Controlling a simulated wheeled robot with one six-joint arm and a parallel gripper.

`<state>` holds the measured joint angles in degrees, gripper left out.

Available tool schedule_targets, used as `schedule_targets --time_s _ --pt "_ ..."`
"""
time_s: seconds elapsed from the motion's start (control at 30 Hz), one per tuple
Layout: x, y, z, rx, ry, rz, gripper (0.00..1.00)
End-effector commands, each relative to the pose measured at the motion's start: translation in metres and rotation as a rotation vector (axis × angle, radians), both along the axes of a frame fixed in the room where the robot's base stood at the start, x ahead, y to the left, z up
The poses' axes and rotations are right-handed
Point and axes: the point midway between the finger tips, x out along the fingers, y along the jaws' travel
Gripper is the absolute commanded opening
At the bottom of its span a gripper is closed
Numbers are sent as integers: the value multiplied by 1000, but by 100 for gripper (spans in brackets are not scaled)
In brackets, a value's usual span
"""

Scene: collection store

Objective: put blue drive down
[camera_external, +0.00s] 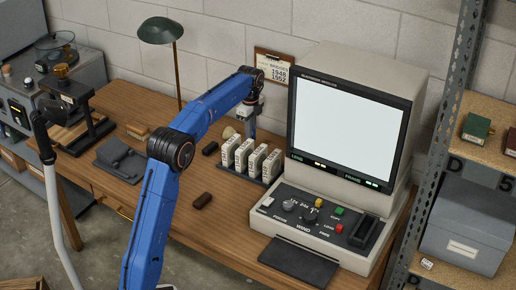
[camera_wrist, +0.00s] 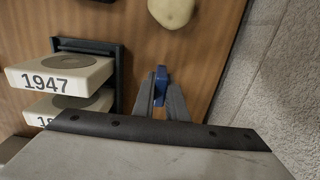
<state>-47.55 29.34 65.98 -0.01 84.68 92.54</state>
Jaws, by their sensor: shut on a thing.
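The blue drive (camera_wrist: 161,84) is a small blue piece at the tips of my gripper (camera_wrist: 161,92) in the wrist view. The grey fingers are shut on it and cover part of it. Wooden tabletop lies behind it, and I cannot tell whether it touches the wood. In the external view my gripper (camera_external: 251,128) points down at the back of the desk, behind the rack of white boxes and left of the big screen. The drive cannot be made out there.
White year-labelled boxes (camera_external: 244,153) stand in a dark rack beside my gripper; one reads 1947 (camera_wrist: 60,75). A cream rounded object (camera_wrist: 172,10) lies close by. The reader with its screen (camera_external: 348,130) stands right.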

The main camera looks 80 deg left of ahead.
Motion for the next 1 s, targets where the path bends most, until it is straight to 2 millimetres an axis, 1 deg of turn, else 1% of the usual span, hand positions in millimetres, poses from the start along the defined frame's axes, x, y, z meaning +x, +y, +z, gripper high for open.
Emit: schedule_targets --time_s 0.03,0.1,0.17,0.57,0.6,0.63,0.67,1.0 --pt "0 0 -8 -1 1 0 0" --pt "0 0 -17 -1 1 0 0" --pt "0 0 -23 -1 1 0 0" --pt "0 0 -27 -1 1 0 0" --pt "0 0 -27 0 0 0 19" --pt "0 0 -27 0 0 0 26" --pt "0 0 -27 0 0 0 31" --pt "0 0 -25 0 0 0 31"
